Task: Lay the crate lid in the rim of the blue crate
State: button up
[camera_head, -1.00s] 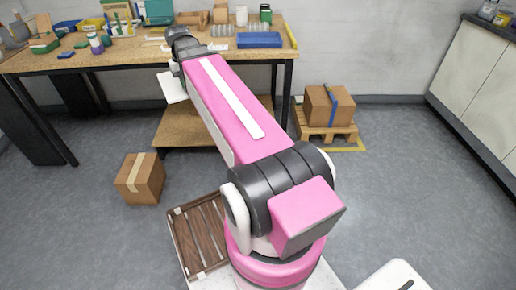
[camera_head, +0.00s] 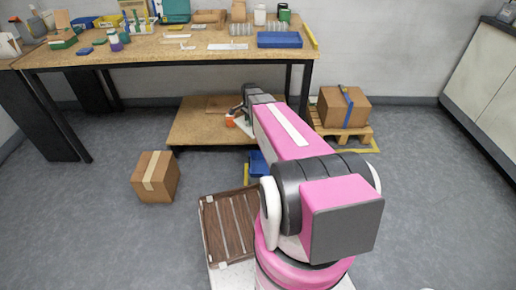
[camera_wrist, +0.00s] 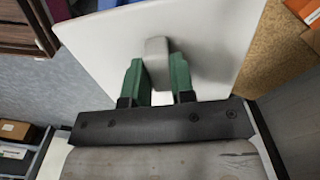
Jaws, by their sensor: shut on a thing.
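In the wrist view my gripper (camera_wrist: 157,65) has its two green fingers shut on the pale grip block of a flat white panel, the crate lid (camera_wrist: 100,42). The lid spans most of the space beyond the fingers. In the head view a small white part of the lid (camera_head: 244,126) shows beside the end of my arm, over the low wooden shelf. A blue crate (camera_head: 258,164) shows low down left of my arm, mostly hidden behind it. Its rim cannot be made out. The lid is apart from it.
Another blue container (camera_head: 279,40) lies on the crowded workbench (camera_head: 190,54). A low wooden shelf (camera_head: 195,125) holds an orange item (camera_head: 229,121). A cardboard box (camera_head: 155,177) stands on the floor at left; another (camera_head: 343,106) sits on a pallet at right.

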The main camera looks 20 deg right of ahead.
jog(key=d+f+m, duration=0.2)
jog(key=f+m, duration=0.1)
jog(key=f, duration=0.7)
jog(key=s+d+f+m, duration=0.1)
jog(key=f+m, duration=0.3)
jog(key=f, duration=0.6)
jog(key=shift+d, duration=0.4)
jog(key=shift+a, duration=0.1)
notch_tip(320, 180, down, 6)
jog(key=shift+f, duration=0.95)
dwell(0.9)
jog(key=o, duration=0.6)
jog(key=shift+r, duration=0.1)
jog(key=shift+r, duration=1.4)
